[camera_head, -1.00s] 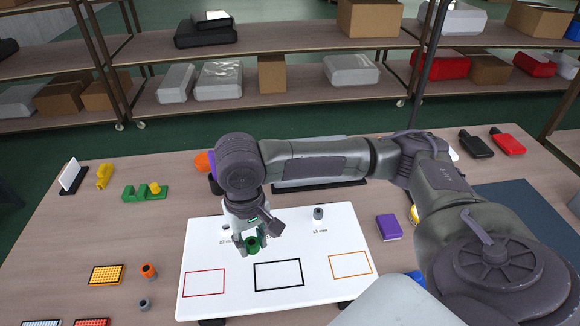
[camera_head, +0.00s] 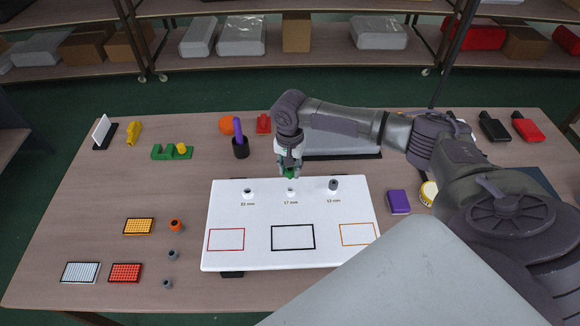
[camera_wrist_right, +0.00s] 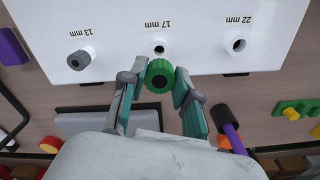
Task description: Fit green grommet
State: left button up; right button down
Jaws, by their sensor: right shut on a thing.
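The green grommet (camera_head: 288,174) is a short ring with a dark hole, held in my right gripper (camera_head: 291,164). In the right wrist view the green grommet (camera_wrist_right: 159,76) sits between the fingertips. The white board (camera_head: 225,200) has three posts marked 22 mm, 17 mm and 13 mm. The 17 mm post (camera_head: 291,191) is bare, and the grommet is at the board's back edge, just behind it. The 22 mm post (camera_head: 248,194) is bare too. A grey grommet (camera_head: 333,184) is on the 13 mm post. My left gripper is not in view.
Black (camera_head: 293,249), red and orange outlined squares on the board are empty. Loose rings and small trays lie front left.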

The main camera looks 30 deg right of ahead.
aim_at(290, 178)
jog(key=shift+r+p, duration=0.15)
jog(key=shift+p, duration=0.25)
jog(key=shift+s, duration=0.1)
jog(key=shift+f+b, duration=0.7)
jog(key=shift+f, duration=1.75)
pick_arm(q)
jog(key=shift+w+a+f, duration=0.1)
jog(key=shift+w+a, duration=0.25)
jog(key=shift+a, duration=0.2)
pick_arm(e)
jog(key=shift+r, duration=0.1)
pick_arm(q)
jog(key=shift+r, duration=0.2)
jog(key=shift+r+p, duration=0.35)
jog(key=shift+p, duration=0.25)
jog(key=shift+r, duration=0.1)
pick_arm(e)
jog(key=shift+p, duration=0.45)
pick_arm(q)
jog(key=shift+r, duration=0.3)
